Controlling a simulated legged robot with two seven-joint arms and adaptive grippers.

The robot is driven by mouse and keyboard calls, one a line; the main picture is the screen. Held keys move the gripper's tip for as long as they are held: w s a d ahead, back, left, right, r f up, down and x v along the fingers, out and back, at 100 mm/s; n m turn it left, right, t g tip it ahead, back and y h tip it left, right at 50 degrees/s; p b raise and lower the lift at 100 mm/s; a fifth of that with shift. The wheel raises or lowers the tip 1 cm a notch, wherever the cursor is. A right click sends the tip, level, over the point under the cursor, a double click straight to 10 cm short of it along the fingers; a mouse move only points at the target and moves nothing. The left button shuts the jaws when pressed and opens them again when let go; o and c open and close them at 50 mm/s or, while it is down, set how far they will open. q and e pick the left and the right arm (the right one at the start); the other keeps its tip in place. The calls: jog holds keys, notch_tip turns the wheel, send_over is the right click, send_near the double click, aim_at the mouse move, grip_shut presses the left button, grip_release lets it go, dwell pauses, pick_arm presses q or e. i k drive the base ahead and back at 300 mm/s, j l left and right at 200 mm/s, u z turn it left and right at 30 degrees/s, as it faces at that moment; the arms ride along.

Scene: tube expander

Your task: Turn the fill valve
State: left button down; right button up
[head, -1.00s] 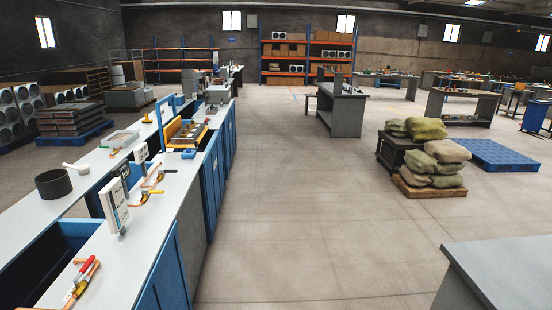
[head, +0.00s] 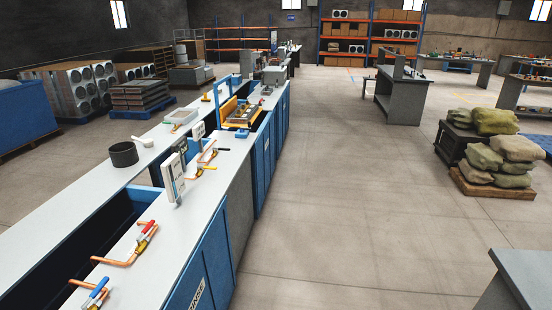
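Several valves on copper pipes sit along the white top of the long bench (head: 190,220) on the left. One has blue handles (head: 96,291) at the bottom edge. One has a red handle (head: 147,228) with a yellow part below it, on a copper pipe (head: 115,262). One has a yellow handle (head: 208,169) further back. I cannot tell which of them is the fill valve. Neither of my grippers is in view.
The bench has open sunken basins (head: 80,245) and blue front panels (head: 265,150). A white display panel (head: 173,178) and a dark pot (head: 123,154) stand on it. Clear floor (head: 330,220) lies to the right. Sacks (head: 500,155) and a grey table (head: 525,270) are further right.

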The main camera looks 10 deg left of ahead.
aim_at(95, 292)
jog(key=u, duration=0.9)
jog(key=j+u, duration=0.35)
jog(key=i+j+u, duration=0.2)
jog(key=j+u, duration=0.15)
